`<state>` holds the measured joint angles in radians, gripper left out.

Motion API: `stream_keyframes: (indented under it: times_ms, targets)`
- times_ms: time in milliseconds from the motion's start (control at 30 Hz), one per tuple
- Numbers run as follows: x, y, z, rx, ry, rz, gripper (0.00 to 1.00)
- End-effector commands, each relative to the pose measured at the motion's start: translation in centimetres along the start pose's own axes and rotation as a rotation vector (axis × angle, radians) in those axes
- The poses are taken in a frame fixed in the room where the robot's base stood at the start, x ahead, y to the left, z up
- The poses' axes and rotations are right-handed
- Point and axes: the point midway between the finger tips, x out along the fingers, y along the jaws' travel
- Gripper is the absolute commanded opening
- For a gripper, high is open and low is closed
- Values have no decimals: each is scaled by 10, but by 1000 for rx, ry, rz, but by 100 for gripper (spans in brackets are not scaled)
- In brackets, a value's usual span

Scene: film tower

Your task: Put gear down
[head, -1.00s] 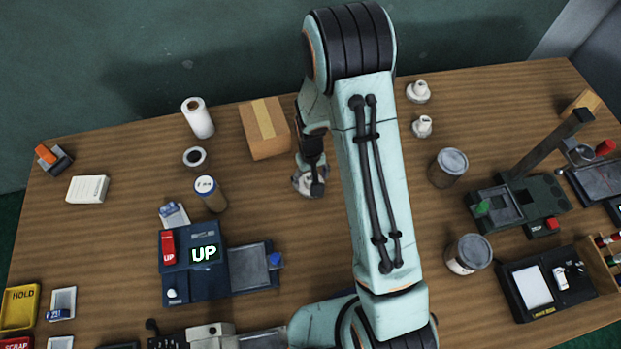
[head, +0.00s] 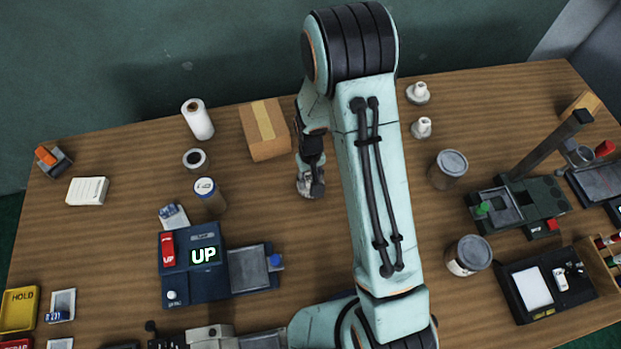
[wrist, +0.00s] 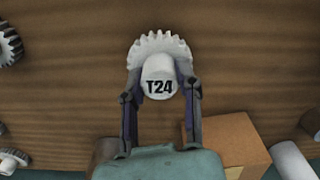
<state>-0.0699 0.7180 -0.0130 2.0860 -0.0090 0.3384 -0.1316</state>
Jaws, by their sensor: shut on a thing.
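A white gear marked T24 (wrist: 160,75) is between the two fingers of my gripper (wrist: 160,88) in the wrist view. The fingers are shut on its hub, and its toothed rim shows beyond them. In the head view my gripper (head: 311,186) points down over the wooden table, to the right of and nearer than the cardboard box. The gear is mostly hidden there. I cannot tell whether it touches the table.
The cardboard box (head: 264,128) and a white roll (head: 197,119) stand at the back. Two white geared parts (head: 418,92) stand right of my arm. A blue device reading UP (head: 204,262) sits front left. Bare table (head: 265,205) lies between it and my gripper.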

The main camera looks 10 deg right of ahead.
Motion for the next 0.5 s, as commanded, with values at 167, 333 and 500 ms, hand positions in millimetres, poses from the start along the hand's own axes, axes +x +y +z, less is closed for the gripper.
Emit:
stream_keyframes:
  times_ms: [167,333,500]
  targets:
    - [-35,0,-1,0,7,1,0]
    - [-70,0,-1,-1,7,1,0]
    - [-88,0,1,-89,3,0,0]
